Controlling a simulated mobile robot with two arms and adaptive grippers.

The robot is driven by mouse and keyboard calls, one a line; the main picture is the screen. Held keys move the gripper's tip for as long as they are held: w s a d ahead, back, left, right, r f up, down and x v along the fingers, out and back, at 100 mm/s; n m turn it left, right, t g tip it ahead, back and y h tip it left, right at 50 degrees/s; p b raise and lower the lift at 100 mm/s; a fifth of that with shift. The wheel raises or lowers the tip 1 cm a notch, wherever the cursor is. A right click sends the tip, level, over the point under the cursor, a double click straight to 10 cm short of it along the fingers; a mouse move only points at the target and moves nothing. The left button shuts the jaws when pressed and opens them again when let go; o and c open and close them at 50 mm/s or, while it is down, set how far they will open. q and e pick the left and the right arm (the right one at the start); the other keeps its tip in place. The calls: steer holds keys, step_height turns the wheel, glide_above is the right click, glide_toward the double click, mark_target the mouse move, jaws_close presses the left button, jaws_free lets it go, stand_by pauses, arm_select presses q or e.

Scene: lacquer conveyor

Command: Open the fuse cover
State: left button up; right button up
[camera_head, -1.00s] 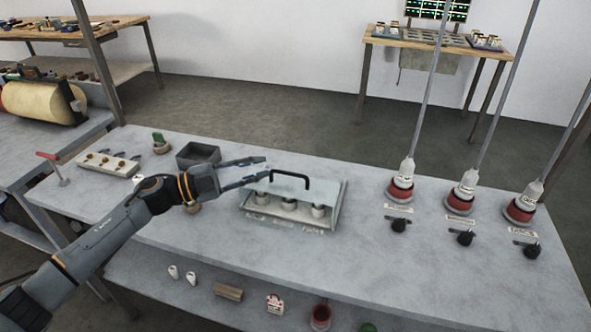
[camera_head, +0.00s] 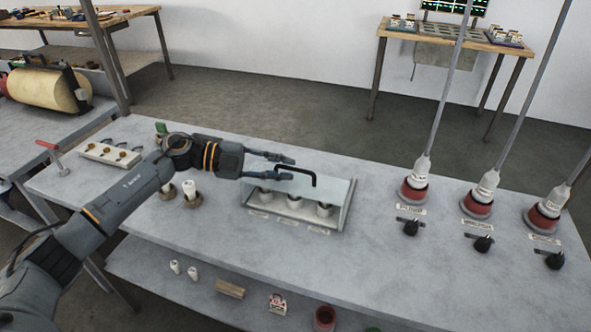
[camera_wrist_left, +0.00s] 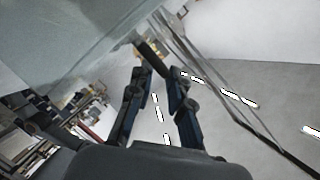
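In the left wrist view, the dark handle (camera_wrist_left: 152,56) shows just ahead of and between the open fingertips (camera_wrist_left: 156,77). I cannot tell whether they touch it. My right gripper is in neither view.
Three red sockets with cables and black knobs (camera_head: 411,227) stand to the right. Two white fuses in round holders (camera_head: 190,192) are left of the cover, under my arm. The bench front is clear.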

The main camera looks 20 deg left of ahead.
mark_target(289, 169)
arm_select(q)
steer(key=shift+x, duration=1.7)
jaws_close()
